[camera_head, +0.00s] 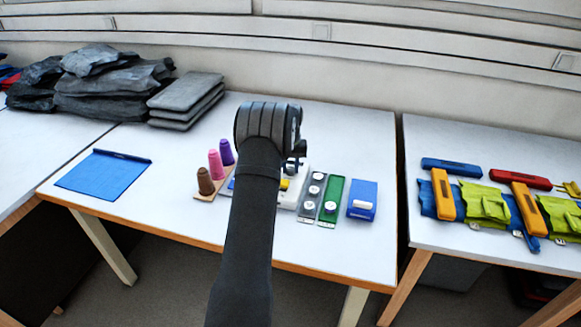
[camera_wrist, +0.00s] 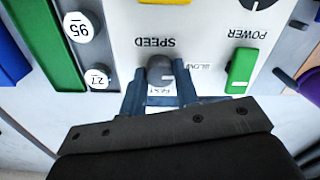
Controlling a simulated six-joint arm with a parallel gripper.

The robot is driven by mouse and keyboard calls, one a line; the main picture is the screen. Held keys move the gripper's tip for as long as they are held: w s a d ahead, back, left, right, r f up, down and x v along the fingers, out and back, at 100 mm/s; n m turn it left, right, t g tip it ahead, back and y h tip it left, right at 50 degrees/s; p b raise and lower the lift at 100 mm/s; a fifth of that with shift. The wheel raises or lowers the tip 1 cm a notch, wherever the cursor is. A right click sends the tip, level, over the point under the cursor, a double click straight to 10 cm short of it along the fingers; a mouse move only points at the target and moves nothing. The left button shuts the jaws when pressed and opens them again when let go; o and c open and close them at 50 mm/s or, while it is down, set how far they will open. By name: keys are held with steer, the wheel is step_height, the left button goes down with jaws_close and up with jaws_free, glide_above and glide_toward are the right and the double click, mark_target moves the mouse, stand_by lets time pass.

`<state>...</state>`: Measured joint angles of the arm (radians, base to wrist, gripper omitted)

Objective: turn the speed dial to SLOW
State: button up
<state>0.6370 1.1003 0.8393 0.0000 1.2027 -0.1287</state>
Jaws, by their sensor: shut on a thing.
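The speed dial (camera_wrist: 160,68) is a small dark grey knob on a white panel (camera_wrist: 205,25), seen upside down in the wrist view. The word SPEED stands beside it, with a FAST label partly covered by my gripper and a SLOW label (camera_wrist: 200,66) to the right. My gripper (camera_wrist: 161,78) has its two fingers either side of the dial, shut on it. The dial's pointer direction cannot be made out. In the head view my arm hides most of the white panel (camera_head: 288,199) and the dial.
Thread cones (camera_head: 215,164) stand left. A blue sheet (camera_head: 103,174) lies further left.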

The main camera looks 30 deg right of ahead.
mark_target(291, 168)
steer(key=o, duration=1)
step_height(291, 168, up, 18)
steer(key=shift+f, duration=0.25)
step_height(291, 168, down, 18)
steer(key=shift+r, duration=0.2)
steer(key=shift+r, duration=0.1)
stand_by(0.3)
